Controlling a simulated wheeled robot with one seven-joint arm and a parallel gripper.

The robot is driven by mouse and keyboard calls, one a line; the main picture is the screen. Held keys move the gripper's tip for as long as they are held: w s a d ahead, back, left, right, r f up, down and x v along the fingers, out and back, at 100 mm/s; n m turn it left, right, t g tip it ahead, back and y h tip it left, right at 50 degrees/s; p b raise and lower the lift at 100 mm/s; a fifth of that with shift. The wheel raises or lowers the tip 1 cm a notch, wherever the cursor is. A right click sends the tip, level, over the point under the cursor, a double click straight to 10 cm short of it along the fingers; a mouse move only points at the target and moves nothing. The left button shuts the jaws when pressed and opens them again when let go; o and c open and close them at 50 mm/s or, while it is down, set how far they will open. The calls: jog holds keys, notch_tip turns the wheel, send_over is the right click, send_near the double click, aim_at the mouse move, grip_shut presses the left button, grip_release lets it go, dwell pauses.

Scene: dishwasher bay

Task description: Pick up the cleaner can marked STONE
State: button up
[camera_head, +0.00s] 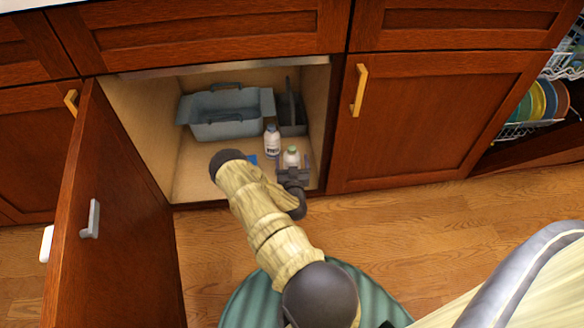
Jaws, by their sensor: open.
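Two white containers stand upright on the floor of the open cabinet. One white bottle (272,141) has a light cap and a dark label too small to read. The other white container (291,156) has a green top, and its lower part is hidden by my gripper. I cannot read STONE on either, so I cannot tell which is the cleaner can. My gripper (292,164) is open, reaching into the cabinet at its front right. Its fingers are at either side of the green-topped container; I cannot tell whether they touch it.
A grey-blue bin (203,130) and a dark upright caddy (300,126) stand behind. A small blue item (252,159) lies left of my gripper, partly behind my arm. The open cabinet door (110,230) is at left. The cabinet's right wall is close to my gripper. A dish rack (520,130) is far right.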

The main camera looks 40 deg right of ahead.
jog(key=shift+w+d+f+b, duration=0.3)
jog(key=shift+w+d+b, duration=0.4)
jog(key=shift+w, duration=0.25)
jog(key=shift+w+d+r, duration=0.2)
jog(key=shift+w+d, duration=0.1)
jog(key=shift+w, duration=0.1)
jog(key=c, duration=1.2)
jog(key=shift+c, duration=0.2)
jog(key=shift+r, duration=0.15)
notch_tip(320, 180, up, 10)
jog(key=p, duration=0.5)
jog(key=shift+p, duration=0.4)
